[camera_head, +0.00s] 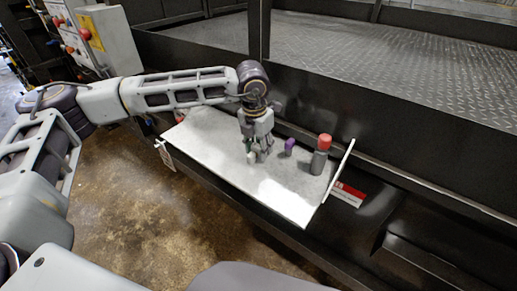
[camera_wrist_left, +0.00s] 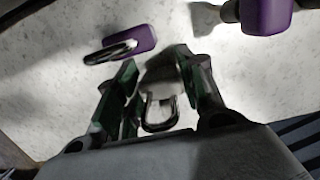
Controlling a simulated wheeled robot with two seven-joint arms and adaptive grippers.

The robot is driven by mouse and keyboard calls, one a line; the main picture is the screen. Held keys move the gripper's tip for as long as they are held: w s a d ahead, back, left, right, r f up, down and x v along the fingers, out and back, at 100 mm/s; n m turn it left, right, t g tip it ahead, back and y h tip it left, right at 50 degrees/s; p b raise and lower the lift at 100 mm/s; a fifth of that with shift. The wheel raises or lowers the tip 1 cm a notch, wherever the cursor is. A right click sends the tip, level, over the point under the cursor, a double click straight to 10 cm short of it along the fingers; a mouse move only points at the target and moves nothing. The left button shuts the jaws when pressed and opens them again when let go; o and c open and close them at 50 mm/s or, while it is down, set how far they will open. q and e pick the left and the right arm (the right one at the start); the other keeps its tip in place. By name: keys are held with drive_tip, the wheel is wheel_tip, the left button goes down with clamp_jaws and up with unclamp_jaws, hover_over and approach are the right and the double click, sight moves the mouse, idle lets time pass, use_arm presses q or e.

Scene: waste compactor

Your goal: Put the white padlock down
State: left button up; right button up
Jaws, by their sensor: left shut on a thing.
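The white padlock (camera_head: 251,158) is between the fingertips of my left gripper (camera_head: 258,154), low over the pale shelf (camera_head: 213,142). In the left wrist view the white padlock (camera_wrist_left: 161,91) sits between the two fingers of my left gripper (camera_wrist_left: 165,95), its shackle towards the camera. The gripper is shut on it. I cannot tell whether the padlock touches the shelf. My right gripper is not in view.
A purple padlock (camera_wrist_left: 131,38) lies just beyond the fingers in the left wrist view. A purple object (camera_head: 290,145) and a red-capped grey bottle (camera_head: 320,155) stand to the right of the gripper. The shelf's left part is clear; a raised edge (camera_head: 341,170) bounds its right end.

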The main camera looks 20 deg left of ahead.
use_arm(q)
drive_tip(key=shift+r, duration=0.4)
wheel_tip(320, 180, up, 8)
drive_tip(key=shift+f+b, duration=0.15)
drive_tip(key=shift+b, duration=0.45)
drive_tip(key=shift+r, duration=0.75)
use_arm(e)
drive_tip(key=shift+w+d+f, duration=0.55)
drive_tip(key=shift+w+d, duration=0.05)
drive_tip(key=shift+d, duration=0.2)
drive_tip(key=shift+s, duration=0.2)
